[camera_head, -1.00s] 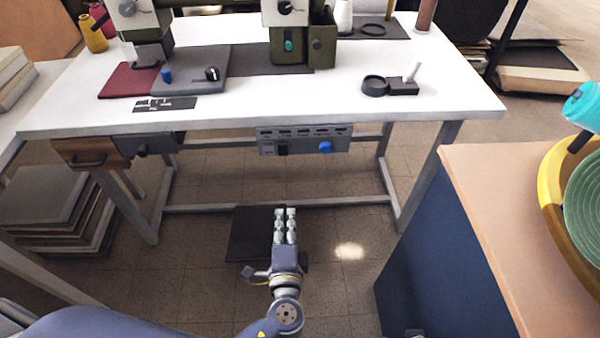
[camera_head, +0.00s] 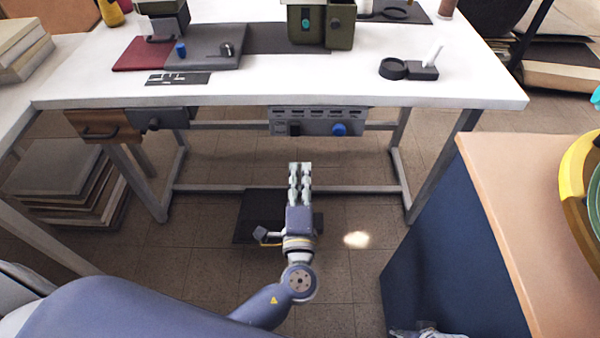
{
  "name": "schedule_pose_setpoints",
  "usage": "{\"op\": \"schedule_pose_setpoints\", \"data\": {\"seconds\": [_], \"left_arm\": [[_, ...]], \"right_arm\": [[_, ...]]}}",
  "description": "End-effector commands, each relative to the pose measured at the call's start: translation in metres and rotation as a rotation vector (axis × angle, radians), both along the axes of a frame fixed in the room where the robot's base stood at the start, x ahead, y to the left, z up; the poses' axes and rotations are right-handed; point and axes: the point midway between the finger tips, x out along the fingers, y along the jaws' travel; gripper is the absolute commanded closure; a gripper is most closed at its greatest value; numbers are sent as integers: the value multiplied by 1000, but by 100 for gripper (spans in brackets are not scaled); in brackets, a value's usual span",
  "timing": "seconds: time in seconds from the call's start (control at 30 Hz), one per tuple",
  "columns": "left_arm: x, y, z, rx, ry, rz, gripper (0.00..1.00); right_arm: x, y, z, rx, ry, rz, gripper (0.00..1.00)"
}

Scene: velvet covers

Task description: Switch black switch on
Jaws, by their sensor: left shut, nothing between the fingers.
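A grey control box (camera_head: 317,122) hangs under the front edge of the white table. A small black switch (camera_head: 294,129) sits on its front face at the left, and a blue knob (camera_head: 339,130) at the right. The switch is too small to tell its position. My left gripper (camera_head: 300,168) is shut and empty, pointing forward below the box. A gap shows between its fingertips and the switch. My right gripper is not clearly in view.
The white table (camera_head: 350,90) holds a sewing machine (camera_head: 320,22). A wooden drawer (camera_head: 103,125) hangs at the left. A dark blue cabinet (camera_head: 450,240) stands to the right. A dark pedal plate (camera_head: 258,215) lies on the floor.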

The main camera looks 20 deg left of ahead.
Motion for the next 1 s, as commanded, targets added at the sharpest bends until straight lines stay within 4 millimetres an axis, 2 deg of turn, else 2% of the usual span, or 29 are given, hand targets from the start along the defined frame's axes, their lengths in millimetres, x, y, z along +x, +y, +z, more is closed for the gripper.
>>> {"op": "schedule_pose_setpoints", "data": {"seconds": [0.1, 0.3, 0.5, 0.7, 1.0], "left_arm": [[27, 7, 5, 1, -3, 1, 100], [66, 19, 9, 2, -2, 0, 100], [92, 26, 11, 1, -1, -1, 100], [100, 29, 11, 0, 1, 0, 100], [100, 29, 11, 0, 1, -1, 100]], "right_arm": [[-1, 0, -6, 0, 6, 0, 50], [-2, 0, -14, 0, 9, 1, 50], [-1, 1, -22, 1, 9, 3, 50], [-2, 1, -25, 0, 12, 3, 50], [-1, 1, -24, 0, 11, 3, 50]]}}
